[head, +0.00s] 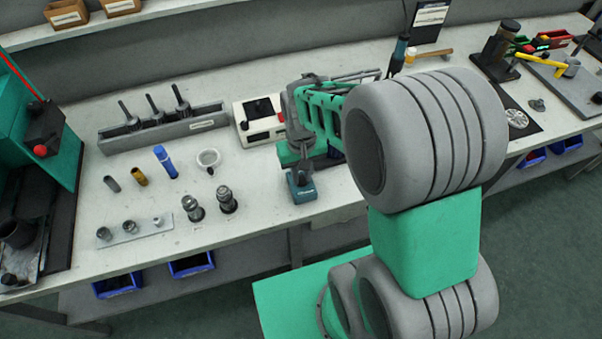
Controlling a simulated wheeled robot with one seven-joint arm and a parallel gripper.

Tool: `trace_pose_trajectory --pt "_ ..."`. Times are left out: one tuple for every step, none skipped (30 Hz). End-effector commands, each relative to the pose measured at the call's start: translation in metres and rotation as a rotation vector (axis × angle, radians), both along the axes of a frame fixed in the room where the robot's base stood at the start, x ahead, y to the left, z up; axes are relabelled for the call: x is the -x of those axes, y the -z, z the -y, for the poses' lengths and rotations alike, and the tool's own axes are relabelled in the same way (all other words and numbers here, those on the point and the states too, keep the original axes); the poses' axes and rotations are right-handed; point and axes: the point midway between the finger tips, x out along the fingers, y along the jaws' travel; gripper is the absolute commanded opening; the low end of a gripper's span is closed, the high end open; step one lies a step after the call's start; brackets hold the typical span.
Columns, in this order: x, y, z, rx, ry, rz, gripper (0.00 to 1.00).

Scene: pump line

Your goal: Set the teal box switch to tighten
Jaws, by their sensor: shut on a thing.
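The small teal box (303,193) stands upright near the front edge of the bench, in the middle of the head view. Its dark switch (300,177) is on the top, too small to tell which way it is set. My gripper (300,168) is at the top of the box, reaching in from behind and above, shut on the switch. The fingertips are small and partly hidden, so the exact contact is unclear. My green and grey arm covers the bench just to the right.
A white box with a dark top (261,122) stands close behind my gripper at the left. A grey rack (160,130) with upright pins is farther left. Several metal fittings stand in front of it.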

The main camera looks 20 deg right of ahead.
Motion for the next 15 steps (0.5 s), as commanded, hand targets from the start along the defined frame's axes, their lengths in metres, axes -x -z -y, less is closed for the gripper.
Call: trace_pose_trajectory --pt "-0.0001 -0.0003 -0.0001 0.0 0.0 0.0 0.0" --pt "-0.0001 -0.0003 -0.0001 0.0 0.0 0.0 0.0" --pt "-0.0001 -0.0002 -0.0001 0.0 0.0 0.001 0.0" --pt "0.0001 0.0 -0.0001 0.0 0.0 0.004 0.0" --pt "0.0006 0.0005 -0.0001 0.0 0.0 0.01 0.0" --pt "0.0011 0.001 -0.0001 0.0 0.0 0.025 0.0" --pt "0.0013 0.0013 -0.0001 0.0 0.0 0.042 0.0" --pt "0.0024 0.002 -0.0001 0.0 0.0 0.059 0.0" --pt "0.0032 0.0025 -0.0001 0.0 0.0 0.087 0.0" --pt "0.0034 0.0025 -0.0001 0.0 0.0 0.11 0.0" --pt "0.0042 0.0027 0.0 0.0 0.0 0.129 0.0" --pt "0.0049 0.0027 0.0 0.0 0.0 0.154 0.0" --pt "0.005 0.0023 0.0 0.0 0.0 0.171 0.0" --pt "0.0055 0.0021 0.0 0.0 0.0 0.183 0.0" --pt "0.0057 0.0014 0.0 0.0 0.0 0.196 0.0"
